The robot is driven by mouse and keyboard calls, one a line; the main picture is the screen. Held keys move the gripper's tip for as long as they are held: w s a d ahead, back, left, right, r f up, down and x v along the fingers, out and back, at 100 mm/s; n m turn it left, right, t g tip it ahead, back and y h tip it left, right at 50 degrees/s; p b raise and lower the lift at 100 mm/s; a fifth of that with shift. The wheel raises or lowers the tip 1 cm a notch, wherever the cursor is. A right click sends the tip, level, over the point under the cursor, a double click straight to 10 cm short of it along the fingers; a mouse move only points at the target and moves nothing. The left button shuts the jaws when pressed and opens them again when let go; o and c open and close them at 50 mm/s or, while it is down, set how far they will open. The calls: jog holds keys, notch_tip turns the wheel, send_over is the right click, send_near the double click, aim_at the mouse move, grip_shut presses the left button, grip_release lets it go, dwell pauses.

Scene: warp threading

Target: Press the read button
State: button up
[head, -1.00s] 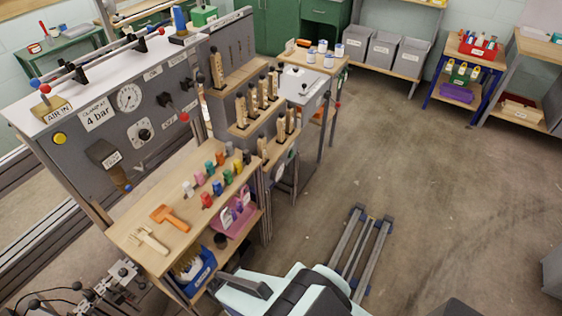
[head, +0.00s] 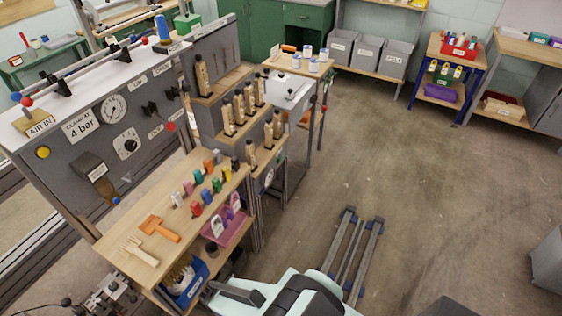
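A grey panel (head: 76,167) stands at the left in the head view, below a white sloping top. It carries a yellow button (head: 43,152) near its left edge, a red round button or knob (head: 170,127) at its right, a round gauge (head: 113,108), a dial (head: 127,144) and black knobs (head: 150,109). A sign (head: 82,125) reads "CLAMP AT 4 bar". I cannot tell which control is the read button; the smaller labels are not legible. My gripper is not seen in this view; pale teal and black parts of my body show at the bottom.
A wooden shelf (head: 120,235) in front of the panel holds coloured pegs, an orange tool (head: 158,228) and a pale fork-like comb (head: 139,250). Stepped racks (head: 225,85) hold wooden handles. Floor rails (head: 352,250) lie at the lower middle. The floor to the right is open.

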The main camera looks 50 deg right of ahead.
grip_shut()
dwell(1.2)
